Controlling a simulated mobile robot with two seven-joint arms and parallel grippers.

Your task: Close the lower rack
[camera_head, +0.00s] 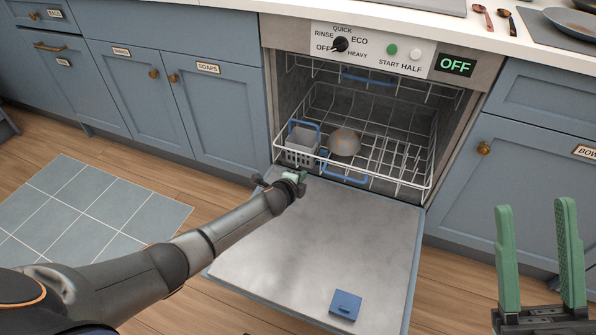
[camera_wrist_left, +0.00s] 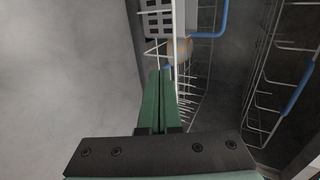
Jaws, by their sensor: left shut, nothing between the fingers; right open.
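The lower rack (camera_head: 401,182) is a white wire basket with a blue front handle (camera_head: 345,179). Its front edge sits at the dishwasher's mouth, a little out over the inner end of the lowered door. It holds a grey cutlery basket (camera_head: 301,140) and a round bowl (camera_head: 345,142). My left gripper (camera_head: 304,176) is shut and empty, just in front of the rack's left front part. In the left wrist view its green fingertips (camera_wrist_left: 161,73) are close to the white rack wire (camera_wrist_left: 182,30); I cannot tell if they touch. My right gripper (camera_head: 535,207) is open and empty at the lower right.
The dishwasher door (camera_head: 330,235) lies open and flat, with a blue dispenser lid (camera_head: 345,304) on it. The upper rack (camera_head: 368,80) is inside the machine. The control panel display (camera_head: 455,65) reads OFF. Blue cabinets (camera_head: 226,110) flank both sides. A tiled mat (camera_head: 90,215) lies at left.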

